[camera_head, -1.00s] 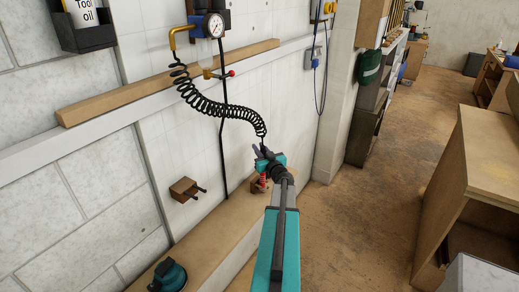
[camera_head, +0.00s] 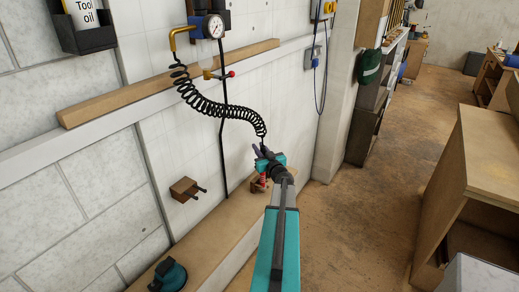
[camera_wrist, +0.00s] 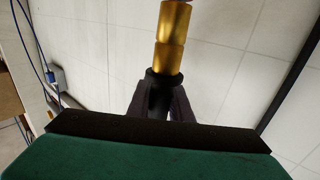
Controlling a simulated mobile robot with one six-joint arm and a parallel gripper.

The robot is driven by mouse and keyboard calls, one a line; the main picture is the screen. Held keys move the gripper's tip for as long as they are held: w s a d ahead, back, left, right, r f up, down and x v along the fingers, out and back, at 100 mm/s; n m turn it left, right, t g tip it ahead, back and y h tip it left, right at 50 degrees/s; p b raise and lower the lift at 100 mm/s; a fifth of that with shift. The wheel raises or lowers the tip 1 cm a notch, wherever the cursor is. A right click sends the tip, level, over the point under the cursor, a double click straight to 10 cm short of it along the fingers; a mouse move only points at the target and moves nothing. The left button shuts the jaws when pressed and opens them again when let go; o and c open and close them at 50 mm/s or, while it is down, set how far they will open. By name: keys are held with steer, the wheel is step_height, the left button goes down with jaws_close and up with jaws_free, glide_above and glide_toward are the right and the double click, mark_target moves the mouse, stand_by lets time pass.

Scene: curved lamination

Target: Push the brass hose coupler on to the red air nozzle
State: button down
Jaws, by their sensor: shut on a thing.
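My gripper (camera_head: 262,152) is shut on the black hose end (camera_wrist: 160,86) just behind the brass hose coupler (camera_wrist: 171,42). The coupler sticks out beyond the fingers in the wrist view. In the head view the coupler is too small or hidden to make out. The red air nozzle (camera_head: 262,179) shows just below my gripper, by a small wooden holder on the bench. I cannot tell whether coupler and nozzle touch. The black coiled hose (camera_head: 222,108) runs from the wall regulator down to my gripper.
A wall block with two pegs (camera_head: 186,189) is left of my gripper. A teal round tool (camera_head: 170,275) lies on the narrow wooden bench (camera_head: 215,222). A pressure gauge (camera_head: 215,26) and a brass valve with a red knob (camera_head: 220,75) are on the wall.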

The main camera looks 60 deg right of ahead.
steer(key=shift+f, duration=0.3)
stand_by(0.6)
steer(key=c, duration=1.5)
jaws_free()
steer(key=shift+s+a, duration=0.1)
steer(key=b+v, duration=0.3)
steer(key=v, duration=1)
steer(key=shift+s+a+b, duration=0.2)
steer(key=shift+s+b, duration=0.05)
steer(key=shift+b, duration=0.05)
steer(key=shift+s, duration=0.1)
